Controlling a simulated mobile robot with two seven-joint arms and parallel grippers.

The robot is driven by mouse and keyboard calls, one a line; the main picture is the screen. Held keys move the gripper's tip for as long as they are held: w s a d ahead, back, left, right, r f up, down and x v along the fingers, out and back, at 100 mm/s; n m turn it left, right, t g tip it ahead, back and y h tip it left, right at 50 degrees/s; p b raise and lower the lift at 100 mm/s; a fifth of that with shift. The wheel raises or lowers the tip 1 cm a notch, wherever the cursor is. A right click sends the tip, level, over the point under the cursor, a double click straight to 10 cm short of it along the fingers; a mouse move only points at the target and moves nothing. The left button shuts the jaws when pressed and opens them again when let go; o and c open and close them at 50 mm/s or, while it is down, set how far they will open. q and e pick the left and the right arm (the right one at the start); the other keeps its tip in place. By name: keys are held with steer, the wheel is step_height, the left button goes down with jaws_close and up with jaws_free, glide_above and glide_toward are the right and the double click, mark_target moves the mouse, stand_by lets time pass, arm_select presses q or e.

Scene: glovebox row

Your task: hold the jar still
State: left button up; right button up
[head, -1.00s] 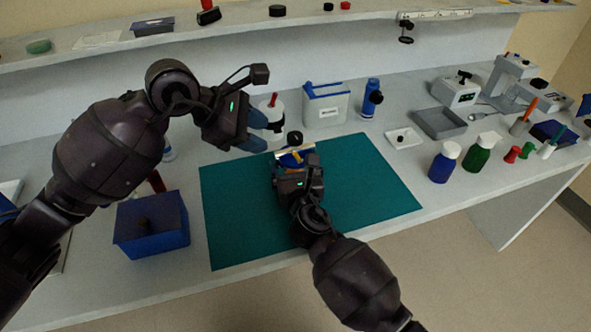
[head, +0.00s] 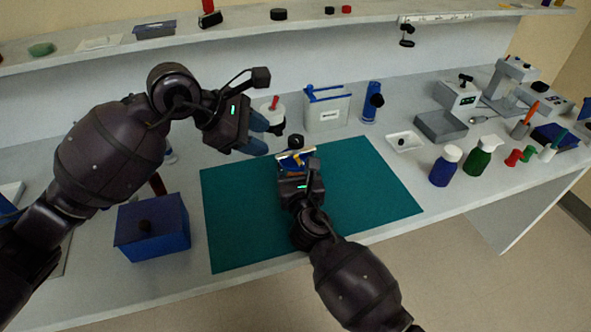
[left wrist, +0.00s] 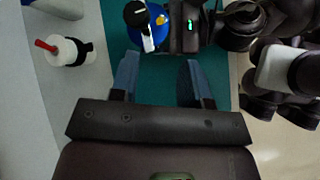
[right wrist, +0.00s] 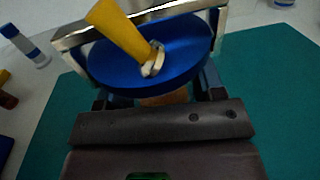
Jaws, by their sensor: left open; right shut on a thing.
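The jar has a round blue lid (right wrist: 150,55) with a yellow lever and a metal bar frame across it. Below the lid a small tan part of its body (right wrist: 165,97) shows in the right wrist view; the rest is hidden. In the head view the jar (head: 290,160) is over the teal mat (head: 370,190), and my right gripper (head: 297,168) is shut on it from the near side. A black knob (head: 295,141) shows at the jar's far side. My left gripper (head: 262,134) is open and empty, above and left of the jar, apart from it.
A white bottle with a red stick (left wrist: 68,50) stands near my left gripper. A white-and-blue container (head: 326,110) and a blue bottle (head: 371,100) stand behind the mat. A blue box (head: 152,228) is at the left. The mat's right side is clear.

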stand_by(0.4)
